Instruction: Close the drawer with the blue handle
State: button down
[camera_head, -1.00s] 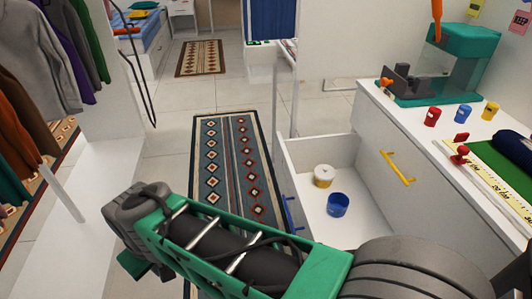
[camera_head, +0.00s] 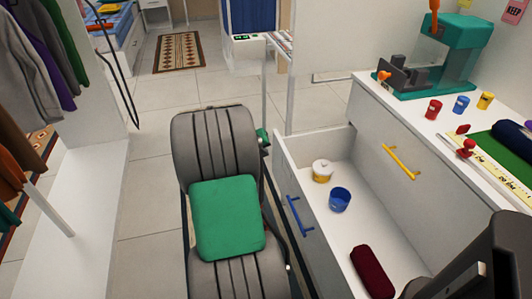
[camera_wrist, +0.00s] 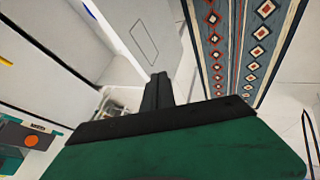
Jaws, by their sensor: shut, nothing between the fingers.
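The drawer (camera_head: 287,172) stands pulled open from the white cabinet, its blue handle (camera_head: 300,216) on the front panel. Inside are a yellow pot with a white lid (camera_head: 322,171), a blue cup (camera_head: 340,200) and a dark red padded thing (camera_head: 372,272). In the head view, my grey and green arm stands left of the drawer front and hides most of my gripper. The wrist view shows my gripper (camera_wrist: 158,78), its dark fingers together and empty. I cannot tell whether the gripper touches the drawer.
A yellow handle (camera_head: 401,161) is on the cabinet front behind the open drawer. The counter holds a teal machine (camera_head: 440,60) and several small cans. Clothes hang at the left. A patterned rug (camera_wrist: 240,40) shows in the wrist view. Tiled floor is clear left of my arm.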

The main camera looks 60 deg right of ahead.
aim_at(285, 159)
jog(key=s+d+f, duration=0.1)
jog(key=d+f, duration=0.1)
jog(key=s+d+f+b, duration=0.1)
jog(key=d+f, duration=0.1)
jog(key=d, duration=0.1)
jog(key=s+d+f, duration=0.1)
jog(key=d+f, duration=0.1)
jog(key=shift+s+d+b, duration=0.15)
jog(key=shift+d+b, duration=0.05)
jog(key=shift+b, duration=0.1)
